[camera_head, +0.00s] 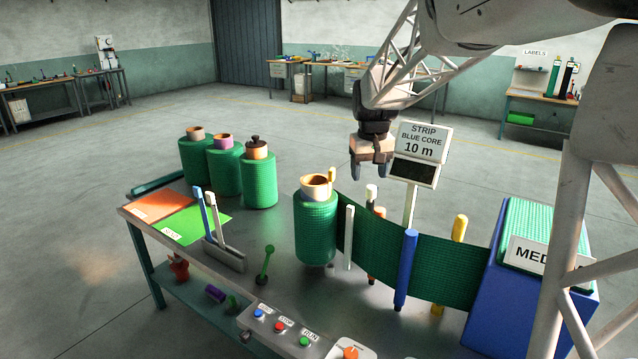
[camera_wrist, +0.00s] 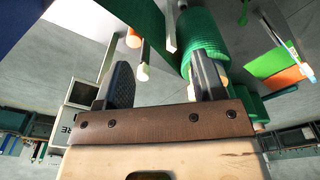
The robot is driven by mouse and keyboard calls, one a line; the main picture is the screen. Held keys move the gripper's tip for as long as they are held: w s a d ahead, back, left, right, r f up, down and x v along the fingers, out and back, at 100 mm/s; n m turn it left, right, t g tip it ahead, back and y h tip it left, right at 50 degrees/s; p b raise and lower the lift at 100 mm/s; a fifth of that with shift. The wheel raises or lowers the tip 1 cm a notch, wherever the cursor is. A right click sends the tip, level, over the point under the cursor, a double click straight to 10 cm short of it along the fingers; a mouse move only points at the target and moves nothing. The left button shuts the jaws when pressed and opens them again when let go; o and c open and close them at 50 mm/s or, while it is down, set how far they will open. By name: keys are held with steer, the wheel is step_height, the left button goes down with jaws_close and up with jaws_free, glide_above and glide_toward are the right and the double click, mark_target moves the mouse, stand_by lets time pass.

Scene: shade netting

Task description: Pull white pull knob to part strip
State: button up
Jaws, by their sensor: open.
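A white knob (camera_head: 371,192) stands upright behind the green netting strip (camera_head: 445,270), right of the roll the strip comes from. It shows in the wrist view (camera_wrist: 142,73), between the finger lines and beyond the tips. I take it for the white pull knob. My gripper (camera_head: 370,171) points down, open and empty, a little above this knob and apart from it. Its two dark fingers show in the wrist view (camera_wrist: 163,78). The strip runs from the green roll (camera_head: 316,230) past a white post (camera_head: 348,238) and a blue post (camera_head: 406,268) to a blue box. The knob's lower part is hidden.
An orange knob (camera_head: 380,212) and a tan knob (camera_head: 332,174) stand close to the white one. A yellow post (camera_head: 459,228) is further right. The sign (camera_head: 420,142) stands just right of my gripper. Three spare rolls stand left; a button panel (camera_head: 280,327) is in front.

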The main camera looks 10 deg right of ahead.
glide_above(372, 186)
steer(key=shift+g, duration=0.4)
step_height(372, 186, down, 8)
steer(key=shift+s+a+r, duration=0.1)
steer(key=shift+r, duration=0.05)
steer(key=shift+f, duration=3.9)
jaws_close()
step_height(372, 186, up, 8)
steer(key=shift+f, duration=0.2)
jaws_free()
